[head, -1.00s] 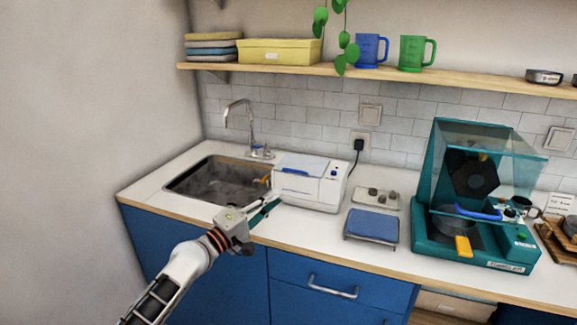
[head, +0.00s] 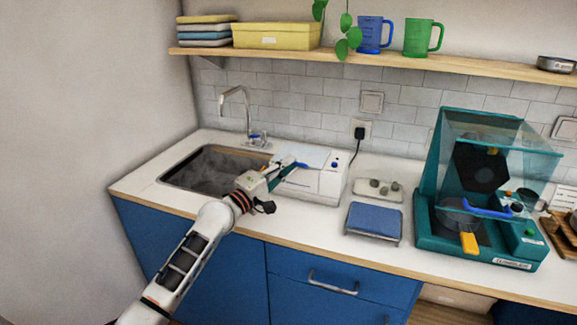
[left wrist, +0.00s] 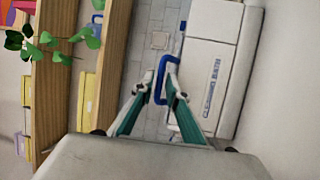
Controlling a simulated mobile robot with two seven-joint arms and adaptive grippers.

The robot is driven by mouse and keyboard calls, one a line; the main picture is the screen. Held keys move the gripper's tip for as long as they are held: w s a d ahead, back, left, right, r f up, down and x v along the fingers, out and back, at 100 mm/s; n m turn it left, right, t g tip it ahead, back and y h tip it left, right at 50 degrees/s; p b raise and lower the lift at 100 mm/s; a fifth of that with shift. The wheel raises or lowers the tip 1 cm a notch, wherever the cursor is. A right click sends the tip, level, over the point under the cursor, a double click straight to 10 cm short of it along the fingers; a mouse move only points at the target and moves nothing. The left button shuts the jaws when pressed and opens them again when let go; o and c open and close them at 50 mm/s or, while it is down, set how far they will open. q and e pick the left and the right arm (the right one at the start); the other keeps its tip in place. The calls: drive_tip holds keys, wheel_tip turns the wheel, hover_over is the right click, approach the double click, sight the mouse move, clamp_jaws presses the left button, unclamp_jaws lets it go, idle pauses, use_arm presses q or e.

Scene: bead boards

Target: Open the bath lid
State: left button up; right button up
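The bath is a white box (head: 328,185) on the counter beside the sink, with its pale lid (head: 312,158) down. A blue handle (head: 297,165) sits on the lid. In the left wrist view the handle (left wrist: 158,82) shows as a blue loop at the fingertips. My left gripper (head: 288,172) reaches over the bath's left front to the handle. In the left wrist view its two teal fingers (left wrist: 160,75) lean inward with a gap between the tips, and the handle's bar lies in or just beyond that gap. Contact is unclear. My right gripper is not in view.
The sink (head: 205,168) and faucet (head: 245,112) are left of the bath. Right of it are a small knobbed plate (head: 367,193), a blue-topped scale (head: 374,222) and a teal machine (head: 460,235) with a clear raised hood. A shelf (head: 450,63) runs above.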

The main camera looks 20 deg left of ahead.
use_arm(q)
drive_tip(key=shift+w, duration=0.15)
clamp_jaws()
drive_tip(key=shift+r, duration=0.1)
